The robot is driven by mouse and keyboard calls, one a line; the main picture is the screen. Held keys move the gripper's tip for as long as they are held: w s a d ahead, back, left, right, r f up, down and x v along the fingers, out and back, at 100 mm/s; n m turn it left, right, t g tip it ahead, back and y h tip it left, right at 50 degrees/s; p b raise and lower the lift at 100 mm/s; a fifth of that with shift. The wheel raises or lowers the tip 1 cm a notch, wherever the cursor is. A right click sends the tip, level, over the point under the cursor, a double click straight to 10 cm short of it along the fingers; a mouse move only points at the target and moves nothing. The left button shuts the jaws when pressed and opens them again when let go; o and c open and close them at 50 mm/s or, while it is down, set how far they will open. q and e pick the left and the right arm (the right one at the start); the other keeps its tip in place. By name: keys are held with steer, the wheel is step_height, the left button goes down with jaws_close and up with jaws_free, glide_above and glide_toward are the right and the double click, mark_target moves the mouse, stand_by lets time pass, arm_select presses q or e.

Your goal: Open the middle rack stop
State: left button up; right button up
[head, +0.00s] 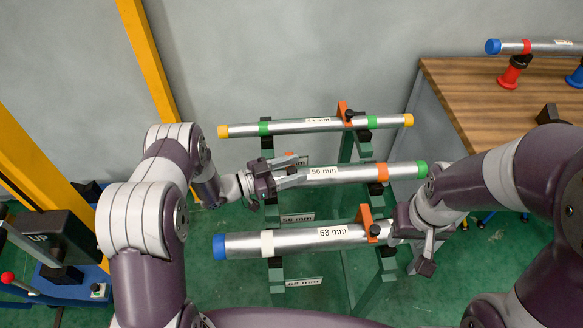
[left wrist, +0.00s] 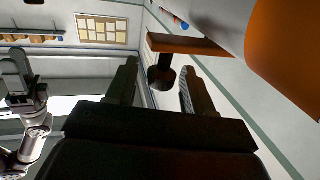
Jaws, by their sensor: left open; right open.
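The middle pipe (head: 345,173), marked 56 mm, lies across the green rack (head: 388,268) and has an orange band and a green end cap. The middle rack stop shows as a small orange piece (head: 290,154) behind my left gripper in the head view, mostly hidden. In the left wrist view it is an orange plate (left wrist: 188,44) with a black knob (left wrist: 161,78). My left gripper (head: 303,171) is open, with the knob appearing between its fingers; contact cannot be told. My right gripper (head: 421,262) is open and empty, right of the 68 mm pipe.
The upper pipe (head: 300,125) and lower 68 mm pipe (head: 300,239) lie on the rack. Their orange stops (head: 344,109) and (head: 364,216) have black knobs. A wooden bench (head: 470,90) stands at right. A yellow post (head: 148,60) and blue-based machine stand at left.

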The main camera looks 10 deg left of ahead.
mark_target(289, 153)
arm_select(q)
jaws_close()
steer(key=shift+w, duration=0.1)
steer(key=shift+w+a+r+n, duration=0.1)
steer(key=shift+w+r+n, duration=0.25)
steer(key=shift+n, duration=0.05)
steer(key=w+n, duration=0.1)
steer(key=w+r+n, duration=0.1)
steer(key=w+n, duration=0.1)
steer(key=w, duration=0.1)
steer(key=shift+a+r+g+y, duration=0.3)
steer(key=shift+a+r+y, duration=0.1)
steer(key=shift+w+a+r+b, duration=0.15)
steer(key=shift+w+b, duration=0.2)
steer(key=shift+w, duration=0.25)
steer(key=shift+w+a+r+b, duration=0.1)
steer(key=shift+w+b, duration=0.3)
steer(key=shift+w, duration=0.2)
steer(key=shift+w+a+r+b, duration=0.15)
steer(key=shift+w+b, duration=0.2)
steer(key=shift+w, duration=0.25)
